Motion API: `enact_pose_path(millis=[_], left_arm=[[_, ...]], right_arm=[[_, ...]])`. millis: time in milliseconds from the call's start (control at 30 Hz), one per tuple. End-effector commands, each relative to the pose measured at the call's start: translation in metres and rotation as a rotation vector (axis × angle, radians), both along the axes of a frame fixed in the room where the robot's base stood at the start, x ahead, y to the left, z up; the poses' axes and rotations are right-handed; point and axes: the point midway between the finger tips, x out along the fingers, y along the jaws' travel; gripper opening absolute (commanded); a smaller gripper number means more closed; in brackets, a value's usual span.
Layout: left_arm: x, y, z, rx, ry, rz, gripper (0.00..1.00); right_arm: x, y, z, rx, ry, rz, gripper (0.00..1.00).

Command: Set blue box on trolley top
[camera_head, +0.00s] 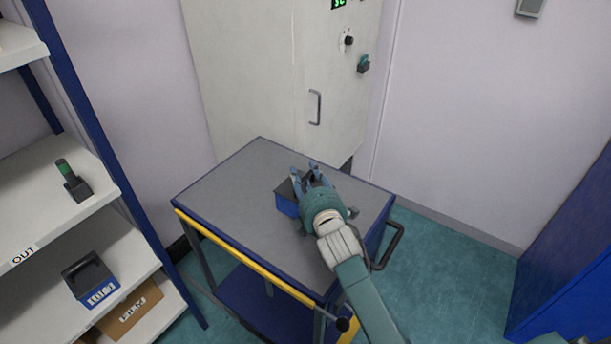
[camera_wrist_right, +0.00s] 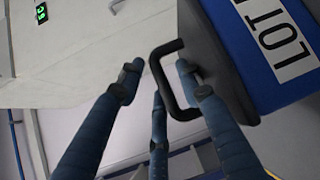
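A blue box (camera_head: 287,206) with a dark grey top sits on the grey top of the trolley (camera_head: 235,200), partly hidden by my right gripper (camera_head: 304,170). In the right wrist view, the box (camera_wrist_right: 262,90) shows a white "LOT" label and a black loop handle (camera_wrist_right: 158,68). The fingers of my right gripper (camera_wrist_right: 158,78) are spread apart around the handle. One finger is on its outer side and another is between the handle and the box. They do not look closed on it. My left gripper is not in view.
A white shelf rack (camera_head: 60,225) on the left holds another blue box (camera_head: 97,295), a brown box (camera_head: 130,308) and a small device with a green part (camera_head: 72,180). A white cabinet (camera_head: 255,70) stands behind the trolley. Teal floor is free at the right.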

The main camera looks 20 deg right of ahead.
Motion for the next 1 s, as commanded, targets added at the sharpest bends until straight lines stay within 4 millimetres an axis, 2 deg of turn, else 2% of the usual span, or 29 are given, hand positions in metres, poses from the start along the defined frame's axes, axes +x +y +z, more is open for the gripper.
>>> enact_pose_path(millis=[267,367,700,833,1000], left_arm=[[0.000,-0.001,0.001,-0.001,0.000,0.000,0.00],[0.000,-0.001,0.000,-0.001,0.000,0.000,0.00],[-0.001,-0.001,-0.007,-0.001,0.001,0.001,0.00],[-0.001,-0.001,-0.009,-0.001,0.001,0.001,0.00],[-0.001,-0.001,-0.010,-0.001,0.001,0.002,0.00]], right_arm=[[-0.003,0.000,0.003,0.000,0.000,0.000,0.35],[-0.017,0.001,0.004,-0.001,0.000,0.000,0.35],[-0.088,0.003,0.015,0.000,0.001,0.000,0.35],[-0.107,0.004,0.018,0.000,0.001,0.000,0.35],[-0.118,0.005,0.020,0.000,0.000,0.000,0.35]])
